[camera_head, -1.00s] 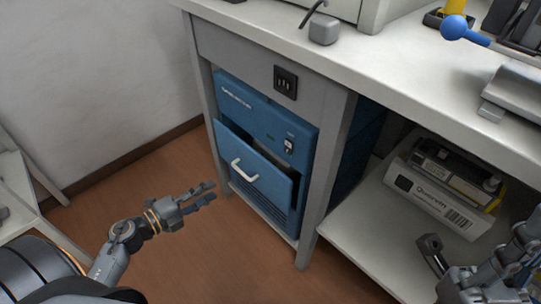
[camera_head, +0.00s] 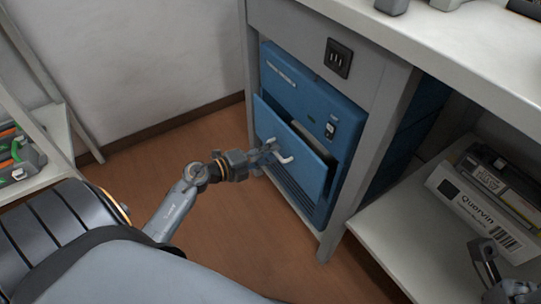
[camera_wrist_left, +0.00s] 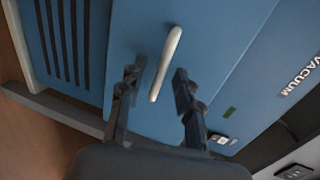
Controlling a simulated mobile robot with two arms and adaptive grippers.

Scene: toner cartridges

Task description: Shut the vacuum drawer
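The blue vacuum unit (camera_head: 314,88) stands in the bench's left bay. Its drawer (camera_head: 303,168) is tilted or pulled out, with a dark gap along its top edge. The drawer has a pale curved handle (camera_head: 286,157). My left gripper (camera_head: 270,153) is at the drawer front, beside the handle. In the left wrist view, the left gripper's fingers (camera_wrist_left: 156,88) are apart on either side of the handle (camera_wrist_left: 166,64); whether they touch it I cannot tell. My right gripper (camera_head: 487,262) shows only in part at the lower right edge.
A bench leg (camera_head: 372,150) stands right of the unit. A shelf (camera_head: 405,228) to its right holds a box labelled Quervin (camera_head: 478,208). A rack (camera_head: 45,140) stands at the far left. The brown floor (camera_head: 225,235) in front of the unit is clear.

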